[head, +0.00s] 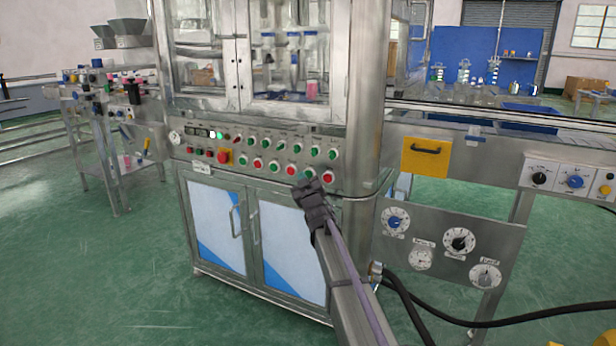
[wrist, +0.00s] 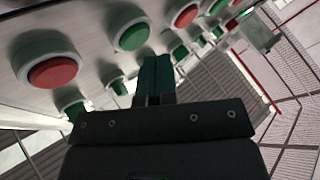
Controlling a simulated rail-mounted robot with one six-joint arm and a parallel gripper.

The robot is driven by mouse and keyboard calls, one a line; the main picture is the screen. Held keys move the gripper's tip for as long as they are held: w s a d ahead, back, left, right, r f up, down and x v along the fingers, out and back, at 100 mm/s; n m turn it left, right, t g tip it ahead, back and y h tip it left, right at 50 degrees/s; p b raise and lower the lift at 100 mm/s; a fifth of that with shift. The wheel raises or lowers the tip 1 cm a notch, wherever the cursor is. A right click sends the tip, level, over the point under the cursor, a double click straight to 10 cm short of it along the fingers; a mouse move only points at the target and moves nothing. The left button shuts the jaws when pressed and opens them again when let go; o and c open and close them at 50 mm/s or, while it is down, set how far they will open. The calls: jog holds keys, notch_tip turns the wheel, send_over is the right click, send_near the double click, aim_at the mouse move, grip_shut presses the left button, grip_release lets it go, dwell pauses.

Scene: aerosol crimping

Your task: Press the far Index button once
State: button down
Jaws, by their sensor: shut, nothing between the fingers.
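The button panel (head: 255,150) of the steel machine carries rows of green and red push buttons. I cannot read any label, so I cannot tell which is the far Index button. My gripper (head: 306,184) is shut and empty, in front of the lower right part of the panel. Near its tip in the head view are a green button (head: 311,174) and a red button (head: 327,178). In the wrist view, the closed fingers (wrist: 155,68) point towards a green button (wrist: 131,37), with a red button (wrist: 52,72) to its left. I cannot tell whether the fingertips touch anything.
A red mushroom button (head: 224,157) sits left on the panel. Cabinet doors (head: 216,220) lie below it and glass doors (head: 290,60) above. A plate with knobs (head: 440,245) stands to the right, with a black hose (head: 470,322) below. Open green floor (head: 110,275) lies left.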

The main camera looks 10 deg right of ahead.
jog(key=s+a, duration=0.1)
jog(key=s, duration=0.1)
jog(key=s+a, duration=0.2)
jog(key=shift+a, duration=0.1)
dwell(0.3)
dwell(0.6)
